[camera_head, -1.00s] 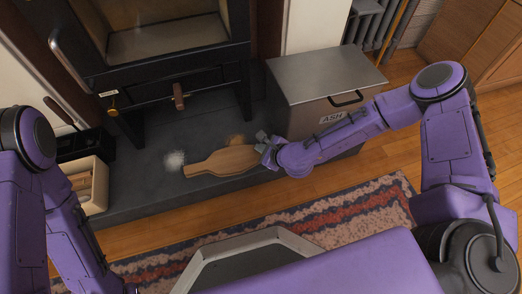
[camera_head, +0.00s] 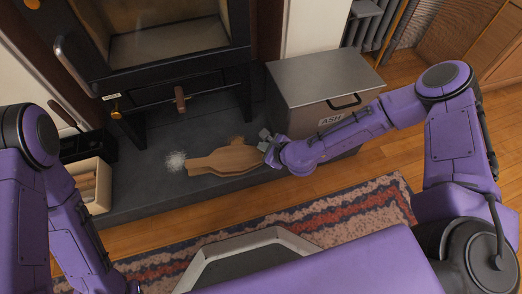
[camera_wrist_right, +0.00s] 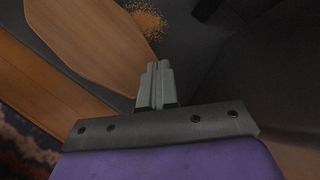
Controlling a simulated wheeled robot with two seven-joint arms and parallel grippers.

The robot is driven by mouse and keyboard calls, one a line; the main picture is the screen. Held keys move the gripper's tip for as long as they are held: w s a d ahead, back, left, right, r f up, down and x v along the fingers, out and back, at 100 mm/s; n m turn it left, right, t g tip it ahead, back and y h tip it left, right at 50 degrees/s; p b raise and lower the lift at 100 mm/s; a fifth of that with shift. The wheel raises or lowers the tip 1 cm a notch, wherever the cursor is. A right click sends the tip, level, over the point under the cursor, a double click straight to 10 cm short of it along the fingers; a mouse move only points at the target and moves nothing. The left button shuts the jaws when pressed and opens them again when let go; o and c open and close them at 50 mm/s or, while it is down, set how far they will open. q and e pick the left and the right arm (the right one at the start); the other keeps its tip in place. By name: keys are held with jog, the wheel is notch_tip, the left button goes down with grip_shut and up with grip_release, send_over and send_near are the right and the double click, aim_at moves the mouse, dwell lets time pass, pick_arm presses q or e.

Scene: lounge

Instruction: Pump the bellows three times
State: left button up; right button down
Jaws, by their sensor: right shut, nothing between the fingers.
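The wooden bellows (camera_head: 228,160) lie on the dark hearth slab in front of the stove, with the narrow end to the left and the broad end toward my right gripper. They also show in the right wrist view (camera_wrist_right: 95,38). My right gripper (camera_head: 267,146) is shut and empty at the broad right end of the bellows. In the right wrist view its closed fingertips (camera_wrist_right: 157,68) are beside the bellows' edge; whether they touch cannot be told. My left arm is at the left edge, and its gripper is out of the picture.
A black stove (camera_head: 170,60) stands behind the bellows. A metal ash box (camera_head: 300,100) is at the right. White ash (camera_head: 175,161) and tan crumbs (camera_head: 237,139) lie on the slab (camera_head: 150,200). A crate (camera_head: 98,175) of wood is at left. A rug (camera_head: 340,208) lies in front.

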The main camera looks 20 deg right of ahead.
jog(key=r+p, duration=0.1)
jog(key=r, duration=0.1)
jog(key=r+p, duration=0.2)
jog(key=shift+d+r, duration=0.1)
jog(key=shift+d, duration=0.3)
pick_arm(q)
jog(key=r, duration=0.3)
jog(key=shift+a+r, duration=0.25)
dwell(1.5)
